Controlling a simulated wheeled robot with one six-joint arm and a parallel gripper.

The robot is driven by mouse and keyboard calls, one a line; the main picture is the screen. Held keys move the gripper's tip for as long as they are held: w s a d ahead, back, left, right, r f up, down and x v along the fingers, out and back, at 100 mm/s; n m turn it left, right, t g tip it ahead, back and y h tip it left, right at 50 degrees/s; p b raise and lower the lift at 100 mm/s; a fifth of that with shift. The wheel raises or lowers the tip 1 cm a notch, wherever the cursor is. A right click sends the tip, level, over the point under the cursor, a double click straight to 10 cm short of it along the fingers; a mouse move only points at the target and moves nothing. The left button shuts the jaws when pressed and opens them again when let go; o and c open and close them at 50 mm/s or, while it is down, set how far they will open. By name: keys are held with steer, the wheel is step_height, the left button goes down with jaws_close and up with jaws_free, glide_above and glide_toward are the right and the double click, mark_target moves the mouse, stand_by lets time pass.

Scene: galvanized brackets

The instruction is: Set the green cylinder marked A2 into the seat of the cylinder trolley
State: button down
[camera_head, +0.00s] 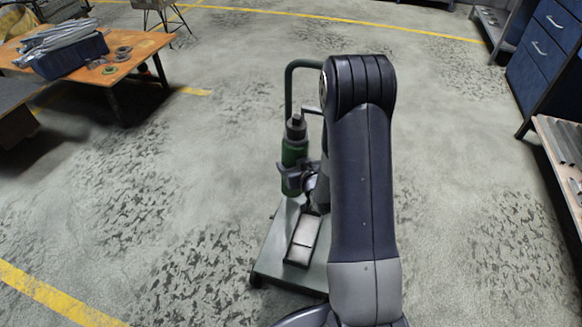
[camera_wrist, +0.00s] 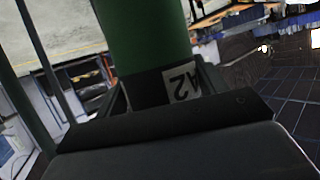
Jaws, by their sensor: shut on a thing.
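The green cylinder (camera_head: 294,152) has a dark top and stands upright over the cylinder trolley (camera_head: 262,262). My gripper (camera_head: 297,174) is shut around its lower part. In the wrist view the green cylinder (camera_wrist: 145,35) shows close up, with a white label marked A2 on a dark band, between the jaws of my gripper (camera_wrist: 160,95). The trolley has a flat grey-green base and a tall green handle behind the cylinder. My arm hides the trolley's right side. I cannot tell whether the cylinder's bottom touches the trolley, and its seat is not clearly visible.
A pale box-like piece (camera_head: 302,240) lies on the trolley's base in front of the cylinder. An orange table (camera_head: 130,45) with a dark bin (camera_head: 70,55) stands at the upper left. Blue drawers (camera_head: 545,50) and a shelf (camera_head: 560,130) line the right. The floor around the trolley is clear.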

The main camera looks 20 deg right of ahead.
steer(key=w+d+f+b, duration=0.2)
steer(key=d+f+b, duration=0.2)
steer(key=f+b, duration=0.4)
steer(key=w+d+f+n+y+b, duration=0.1)
steer(key=d+f+b, duration=0.3)
steer(key=f+b, duration=0.3)
step_height(320, 180, down, 5)
steer(key=shift+w+f+b, duration=0.15)
steer(key=shift+w+b, duration=0.2)
step_height(320, 180, down, 4)
steer(key=b, duration=0.2)
steer(key=shift+a+b, duration=0.1)
steer(key=shift+b, duration=0.25)
steer(key=shift+s+b, duration=0.1)
steer(key=shift+b, duration=0.2)
